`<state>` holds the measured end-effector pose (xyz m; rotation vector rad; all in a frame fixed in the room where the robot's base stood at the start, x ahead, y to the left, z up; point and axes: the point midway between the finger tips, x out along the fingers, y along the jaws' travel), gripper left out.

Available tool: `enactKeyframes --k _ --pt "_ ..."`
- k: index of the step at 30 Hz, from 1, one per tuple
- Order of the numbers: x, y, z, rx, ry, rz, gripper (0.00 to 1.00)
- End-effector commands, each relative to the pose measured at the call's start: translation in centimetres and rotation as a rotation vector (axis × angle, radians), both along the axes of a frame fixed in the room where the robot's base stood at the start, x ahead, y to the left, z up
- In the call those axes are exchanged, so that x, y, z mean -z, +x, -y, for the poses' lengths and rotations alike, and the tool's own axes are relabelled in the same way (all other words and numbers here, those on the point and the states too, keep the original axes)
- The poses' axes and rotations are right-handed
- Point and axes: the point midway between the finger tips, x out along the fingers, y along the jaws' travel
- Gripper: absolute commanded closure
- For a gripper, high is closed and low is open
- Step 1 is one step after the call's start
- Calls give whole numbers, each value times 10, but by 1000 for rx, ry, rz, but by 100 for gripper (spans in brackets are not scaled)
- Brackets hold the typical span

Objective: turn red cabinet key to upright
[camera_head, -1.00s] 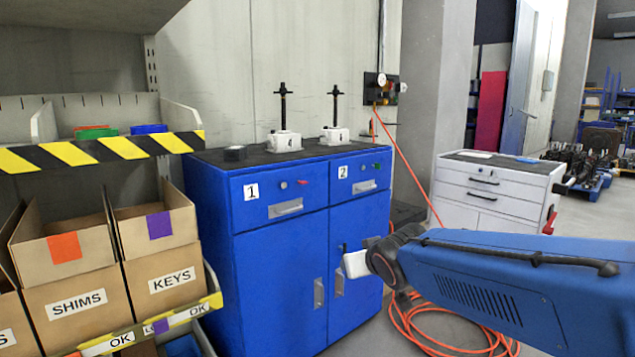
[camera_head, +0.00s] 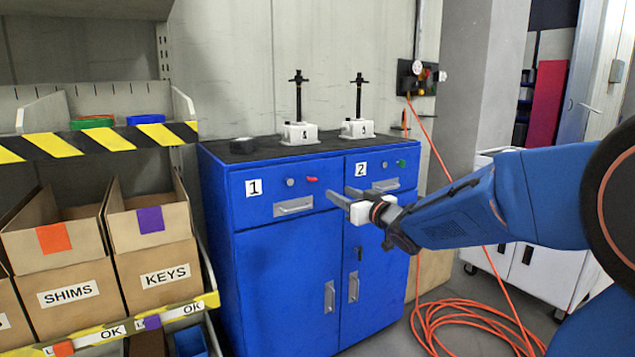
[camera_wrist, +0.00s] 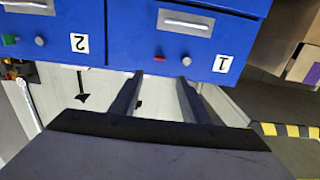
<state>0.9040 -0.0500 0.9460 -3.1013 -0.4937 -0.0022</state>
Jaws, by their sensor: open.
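The red cabinet key (camera_head: 312,180) sits on the front of drawer 1 of the blue cabinet (camera_head: 280,270), right of a grey round knob. Its handle lies roughly sideways, not upright. In the wrist view, which is upside down, the red key (camera_wrist: 159,58) shows just beyond the fingertips, between the two fingers. My gripper (camera_head: 338,192) is open and empty in front of the cabinet, a little right of and below the key in the head view. The gripper (camera_wrist: 160,77) appears apart from the key; the exact gap is unclear.
A green key (camera_head: 400,163) is on drawer 2. Drawer handles (camera_head: 293,207) stick out below the keys. Two screw jacks (camera_head: 299,131) stand on the cabinet top. A shelf with cardboard boxes (camera_head: 150,240) is at left. An orange hose (camera_head: 470,325) lies coiled on the floor.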

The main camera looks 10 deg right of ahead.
Motion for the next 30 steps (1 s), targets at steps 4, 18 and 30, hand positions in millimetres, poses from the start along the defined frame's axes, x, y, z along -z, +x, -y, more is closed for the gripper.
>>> enactKeyframes --k 4,18,30 --pt "1 25 -9 -1 0 -3 58" --pt "1 104 -34 0 -1 -2 58" --pt "1 143 -47 1 -1 -2 58"
